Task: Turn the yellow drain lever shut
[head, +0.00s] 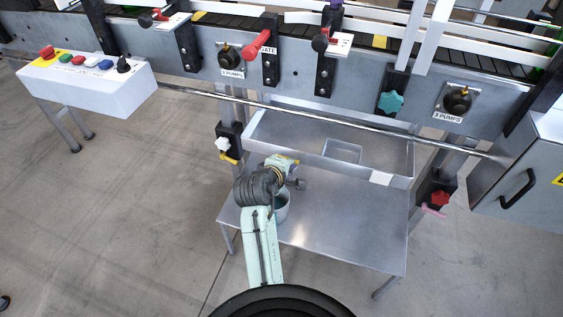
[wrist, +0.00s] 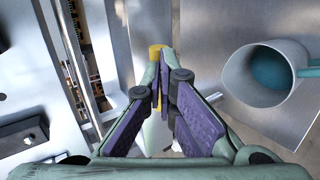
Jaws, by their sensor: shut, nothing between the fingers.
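In the wrist view my gripper (wrist: 167,68) is shut and empty, its purple-padded fingers meeting near the middle. A yellow piece (wrist: 155,51), likely the drain lever, shows just beyond the fingertips, partly hidden by them. I cannot tell whether they touch it. In the head view a small yellow piece (head: 284,160) shows by the end of my arm, at the front left of the metal tray (head: 400,178). My wrist covers much of this spot, so the lever's angle cannot be read.
A grey jug (head: 282,207) stands on the lower metal shelf (head: 340,235); it shows at right in the wrist view (wrist: 232,78). A white knob (head: 222,144) with a yellow handle (head: 229,159) is on the left leg. The shelf's right side is clear.

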